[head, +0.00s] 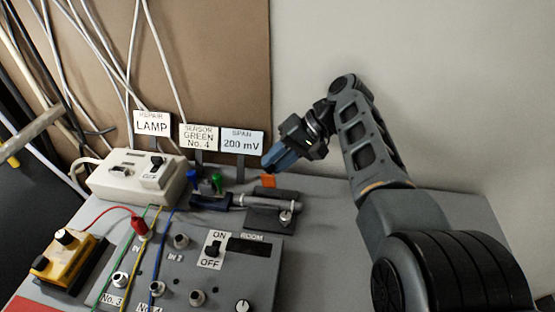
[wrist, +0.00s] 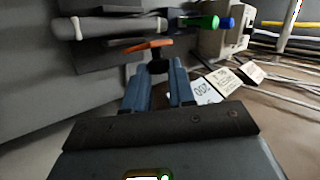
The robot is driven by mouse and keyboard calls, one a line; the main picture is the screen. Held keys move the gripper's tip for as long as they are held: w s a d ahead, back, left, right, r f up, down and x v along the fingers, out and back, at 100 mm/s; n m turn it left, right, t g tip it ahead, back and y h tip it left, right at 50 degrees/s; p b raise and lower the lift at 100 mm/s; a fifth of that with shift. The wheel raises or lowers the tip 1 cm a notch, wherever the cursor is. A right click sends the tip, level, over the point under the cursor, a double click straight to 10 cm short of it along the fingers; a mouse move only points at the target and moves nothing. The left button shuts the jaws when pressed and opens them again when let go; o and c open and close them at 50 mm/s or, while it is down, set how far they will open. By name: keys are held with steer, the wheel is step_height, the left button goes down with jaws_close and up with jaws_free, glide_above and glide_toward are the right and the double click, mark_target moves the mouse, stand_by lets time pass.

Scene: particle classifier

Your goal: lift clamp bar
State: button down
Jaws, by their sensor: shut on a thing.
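The clamp bar shows as an orange tab (head: 268,181) above the dark clamp block (head: 262,217) on the grey bench. In the wrist view the orange tab (wrist: 148,45) lies just beyond my fingertips, with a dark part of it between them. My gripper (head: 268,166) reaches down from the upper right, and its blue fingers (wrist: 161,75) are closed on that dark part. A grey-white cylinder (head: 226,200) lies horizontally at the block, with a blue and a green plug at its left end. The fingers hide part of the bar.
A white box (head: 140,180) with a switch stands at the left. Label signs (head: 242,141) stand behind the clamp. A grey panel (head: 190,262) with knobs and cables is in front, and a yellow box (head: 68,258) is at its left. Bare bench lies right of the clamp.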

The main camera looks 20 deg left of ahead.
steer(key=shift+f, duration=0.1)
stand_by(0.3)
steer(key=c, duration=0.9)
jaws_free()
steer(key=shift+c, duration=0.2)
steer(key=shift+w, duration=0.1)
steer(key=v, duration=0.7)
steer(key=shift+d+r+b, duration=0.2)
steer(key=shift+r+b, duration=0.1)
steer(key=shift+w, duration=0.1)
